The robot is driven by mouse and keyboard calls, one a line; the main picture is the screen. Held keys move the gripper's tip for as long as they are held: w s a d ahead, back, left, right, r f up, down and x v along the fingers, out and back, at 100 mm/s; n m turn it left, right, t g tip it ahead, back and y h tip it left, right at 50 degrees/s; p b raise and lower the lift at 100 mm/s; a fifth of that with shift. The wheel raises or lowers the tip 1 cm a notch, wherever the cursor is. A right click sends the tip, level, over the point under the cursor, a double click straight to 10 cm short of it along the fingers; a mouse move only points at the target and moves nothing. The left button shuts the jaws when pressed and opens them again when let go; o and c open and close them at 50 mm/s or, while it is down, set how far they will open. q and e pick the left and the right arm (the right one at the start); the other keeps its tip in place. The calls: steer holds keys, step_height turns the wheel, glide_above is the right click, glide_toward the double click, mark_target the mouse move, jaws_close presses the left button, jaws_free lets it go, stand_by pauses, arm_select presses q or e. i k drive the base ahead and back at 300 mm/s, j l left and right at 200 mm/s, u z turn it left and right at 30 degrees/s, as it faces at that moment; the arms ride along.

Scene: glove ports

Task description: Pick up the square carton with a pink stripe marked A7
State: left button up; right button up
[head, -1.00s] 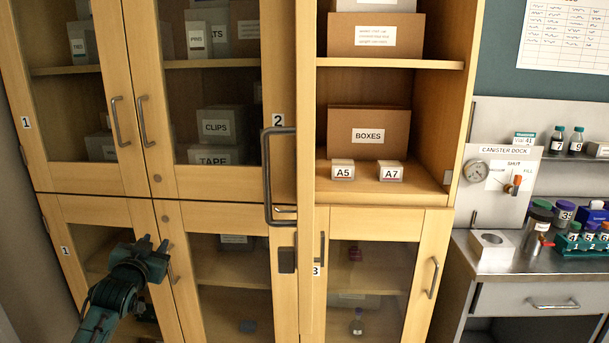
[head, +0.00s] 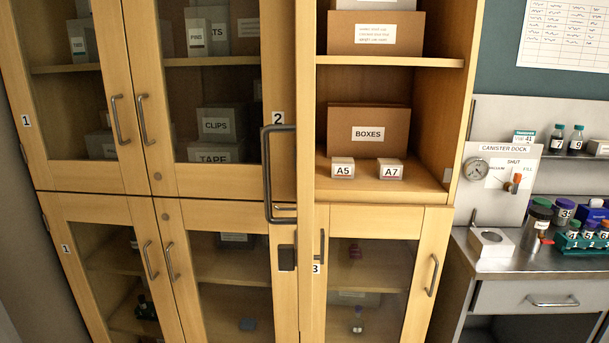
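The carton marked A7 (head: 390,169) is a small white square box with a thin pink-red stripe under its label. It sits upright on the open cabinet shelf (head: 420,183), near the front edge. A similar small carton marked A5 (head: 343,168) stands just left of it, with a gap between them. Neither of my grippers is in the head view, so nothing is seen touching either carton.
A brown box labelled BOXES (head: 368,131) stands behind the cartons. An open door edge with a handle (head: 268,175) stands left of the shelf opening. The canister dock (head: 500,190) and steel counter (head: 500,258) are at right.

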mark_target(386, 169)
steer(key=i+j+z, duration=0.45)
steer(key=j, duration=0.2)
steer(key=j+z, duration=0.2)
steer(key=j, duration=0.15)
steer(key=l+u, duration=0.25)
steer(key=l, duration=0.5)
steer(key=l+u, duration=0.25)
steer(key=l, duration=0.5)
